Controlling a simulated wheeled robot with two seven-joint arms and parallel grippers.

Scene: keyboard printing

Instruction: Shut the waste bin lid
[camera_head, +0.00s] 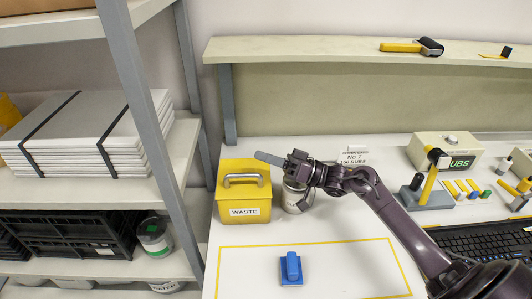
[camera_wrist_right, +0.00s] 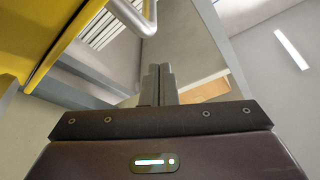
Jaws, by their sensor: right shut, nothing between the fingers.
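The yellow waste bin (camera_head: 244,213) with its WASTE label stands at the left of the white bench. Its yellow lid (camera_head: 243,166) carries a grey bar handle (camera_head: 243,178). The lid looks down over the box, but I cannot tell whether it is fully seated. My right gripper (camera_head: 262,157) is shut and empty, its fingers pointing left over the bin's back right corner. In the right wrist view the shut fingers (camera_wrist_right: 159,72) are to the right of the handle (camera_wrist_right: 140,16) and apart from it; yellow bin surface (camera_wrist_right: 45,35) fills the upper left. My left gripper is out of view.
A can (camera_head: 291,198) stands right of the bin, partly hidden by my right gripper. A blue block (camera_head: 290,268) lies inside a yellow outline. Stamps and a keyboard (camera_head: 485,240) are at right. A grey post (camera_head: 155,120) of the left shelving stands near the bin.

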